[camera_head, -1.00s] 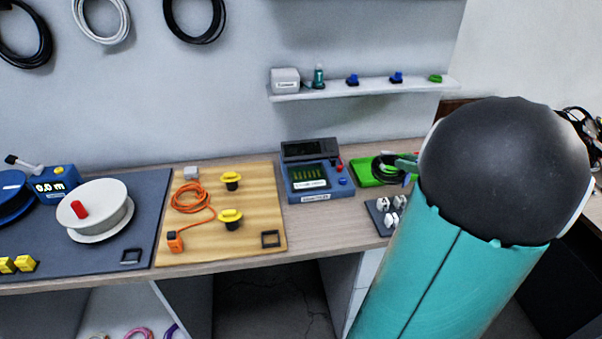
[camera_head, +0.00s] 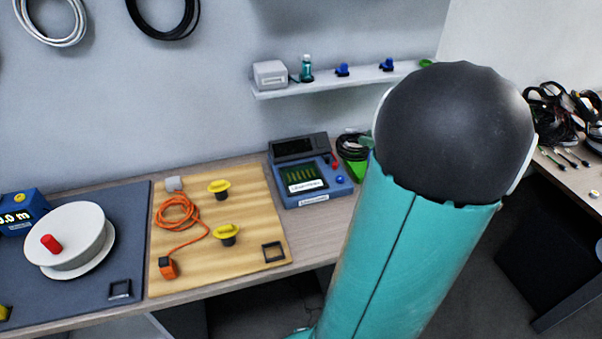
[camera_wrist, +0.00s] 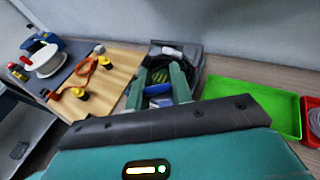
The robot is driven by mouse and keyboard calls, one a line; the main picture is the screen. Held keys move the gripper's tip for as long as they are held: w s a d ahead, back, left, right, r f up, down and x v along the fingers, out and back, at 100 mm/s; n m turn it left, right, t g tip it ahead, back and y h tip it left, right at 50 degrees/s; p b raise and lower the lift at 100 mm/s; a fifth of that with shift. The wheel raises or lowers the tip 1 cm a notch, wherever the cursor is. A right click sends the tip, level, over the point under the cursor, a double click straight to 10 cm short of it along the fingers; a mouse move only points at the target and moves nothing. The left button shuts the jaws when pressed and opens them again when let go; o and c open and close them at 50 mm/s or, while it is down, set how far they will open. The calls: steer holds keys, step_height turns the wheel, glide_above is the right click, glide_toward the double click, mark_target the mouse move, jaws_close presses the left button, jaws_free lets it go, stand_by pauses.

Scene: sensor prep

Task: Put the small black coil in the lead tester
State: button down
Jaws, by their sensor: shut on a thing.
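The small black coil (camera_head: 352,146) shows in the head view just right of the lead tester, above the green tray and beside my forearm. My gripper (camera_wrist: 160,76) is shut on the coil; its two teal fingers show in the wrist view, but the coil is hard to make out between them. The blue lead tester (camera_head: 305,180), with a dark raised back and a screen, stands on the bench left of the coil. In the wrist view the tester (camera_wrist: 190,62) lies beyond my fingers and is partly covered by them.
The green tray (camera_head: 355,176) is mostly hidden behind my arm in the head view; it shows clear in the wrist view (camera_wrist: 245,100), beside a red tray (camera_wrist: 311,128). A wooden board (camera_head: 190,271) with an orange cord and yellow-topped knobs lies left of the tester. A shelf (camera_head: 340,83) runs above.

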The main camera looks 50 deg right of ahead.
mark_target(345, 147)
steer(key=w+a+f, duration=0.1)
steer(key=w, duration=0.1)
steer(key=w+a+f, duration=0.1)
steer(key=w, duration=0.2)
steer(key=w+a+f, duration=0.2)
steer(key=shift+w, duration=0.4)
steer(key=shift+w+a+f, duration=0.35)
steer(key=shift+w+f, duration=0.35)
steer(key=shift+f, duration=0.8)
steer(key=shift+w+a+f, duration=0.3)
steer(key=shift+w+f, duration=0.45)
steer(key=shift+f, duration=0.7)
steer(key=shift+w+a+f, duration=0.35)
steer(key=shift+w+f, duration=0.35)
steer(key=shift+f, duration=0.8)
steer(key=c, duration=1.2)
jaws_free()
steer(key=shift+f, duration=0.1)
steer(key=shift+c, duration=0.2)
